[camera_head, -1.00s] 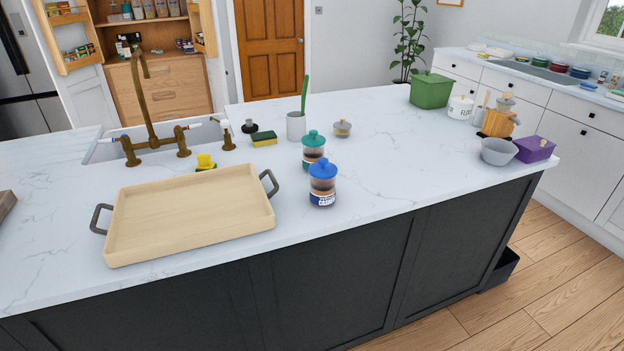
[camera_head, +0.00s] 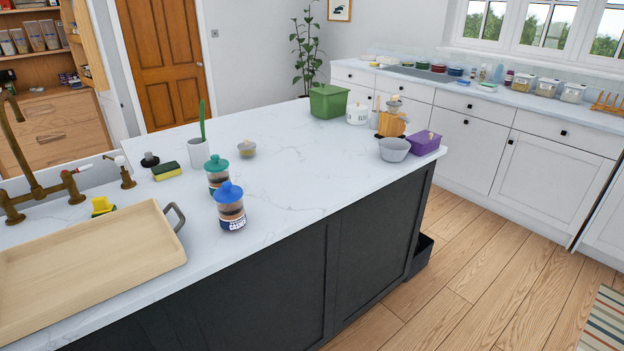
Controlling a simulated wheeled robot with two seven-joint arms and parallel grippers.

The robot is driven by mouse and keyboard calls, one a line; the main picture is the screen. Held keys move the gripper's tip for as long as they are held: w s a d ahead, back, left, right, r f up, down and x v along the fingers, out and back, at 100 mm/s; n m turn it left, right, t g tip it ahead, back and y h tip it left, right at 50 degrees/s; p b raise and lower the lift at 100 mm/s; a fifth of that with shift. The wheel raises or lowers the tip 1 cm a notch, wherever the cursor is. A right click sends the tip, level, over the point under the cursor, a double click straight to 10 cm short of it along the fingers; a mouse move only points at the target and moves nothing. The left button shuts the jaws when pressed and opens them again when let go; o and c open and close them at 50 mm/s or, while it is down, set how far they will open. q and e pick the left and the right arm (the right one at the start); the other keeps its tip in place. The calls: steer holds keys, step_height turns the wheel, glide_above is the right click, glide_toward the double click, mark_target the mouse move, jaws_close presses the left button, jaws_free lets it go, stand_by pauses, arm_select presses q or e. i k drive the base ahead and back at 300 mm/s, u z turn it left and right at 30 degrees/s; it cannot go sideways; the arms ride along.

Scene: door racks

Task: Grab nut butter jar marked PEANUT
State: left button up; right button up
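No jar can be read as PEANUT from here. Neither of my grippers is in view.
The marble island (camera_head: 300,160) fills the middle. A wooden tray (camera_head: 90,262), brass tap (camera_head: 30,160), sponge (camera_head: 166,171), grey bowl (camera_head: 394,150), purple box (camera_head: 425,143) and green bin (camera_head: 328,101) stand on it. Wood floor (camera_head: 480,260) is free at right.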

mark_target(214, 179)
steer(key=z, duration=0.7)
steer(key=i, duration=1.55)
steer(key=u, duration=2.4)
